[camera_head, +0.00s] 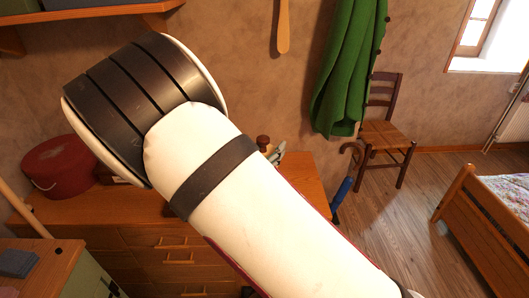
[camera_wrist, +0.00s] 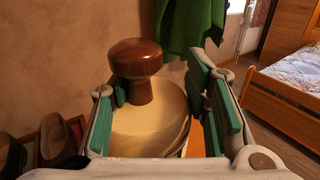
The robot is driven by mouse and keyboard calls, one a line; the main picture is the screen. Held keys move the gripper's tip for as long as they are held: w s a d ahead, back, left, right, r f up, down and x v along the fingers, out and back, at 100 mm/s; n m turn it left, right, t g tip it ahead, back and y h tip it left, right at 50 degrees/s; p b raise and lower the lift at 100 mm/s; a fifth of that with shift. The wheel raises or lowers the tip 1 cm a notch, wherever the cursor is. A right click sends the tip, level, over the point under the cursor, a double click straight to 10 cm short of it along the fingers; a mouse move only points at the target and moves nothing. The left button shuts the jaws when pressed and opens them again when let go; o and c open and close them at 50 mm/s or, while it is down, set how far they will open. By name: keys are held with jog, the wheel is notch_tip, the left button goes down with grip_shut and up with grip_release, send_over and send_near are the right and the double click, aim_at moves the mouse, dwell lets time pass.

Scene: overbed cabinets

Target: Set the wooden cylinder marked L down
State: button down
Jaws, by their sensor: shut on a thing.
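A light wooden cylinder (camera_wrist: 152,130) sits between the green-padded fingers of my gripper (camera_wrist: 158,88) in the wrist view. My gripper is shut on it. No letter L shows on the part in view. A dark brown mushroom-shaped knob (camera_wrist: 137,60) stands upright above the cylinder's far left part; whether it is fixed to the cylinder I cannot tell. In the head view, my arm hides most of the gripper and the cylinder. A brown knob (camera_head: 263,142) shows just past the arm, above the wooden dresser (camera_head: 295,175). The cylinder's underside is hidden.
Dark rounded wooden things (camera_wrist: 58,138) stand at the left in the wrist view. A red round box (camera_head: 60,165) is on the dresser's left. A green garment (camera_head: 348,70) hangs behind. A chair (camera_head: 385,130) and bed (camera_head: 490,225) stand right, with open floor between.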

jog(key=w, duration=0.2)
jog(key=w+a, duration=0.1)
jog(key=w, duration=0.1)
jog(key=shift+f, duration=0.15)
jog(key=shift+w+f+p, duration=0.15)
jog(key=shift+w+f, duration=0.05)
jog(key=shift+f, duration=0.7)
jog(key=shift+w+f+p, duration=0.15)
jog(key=shift+f, duration=0.9)
jog(key=c, duration=0.9)
grip_release()
jog(key=b+v, duration=0.1)
jog(key=v, duration=1.1)
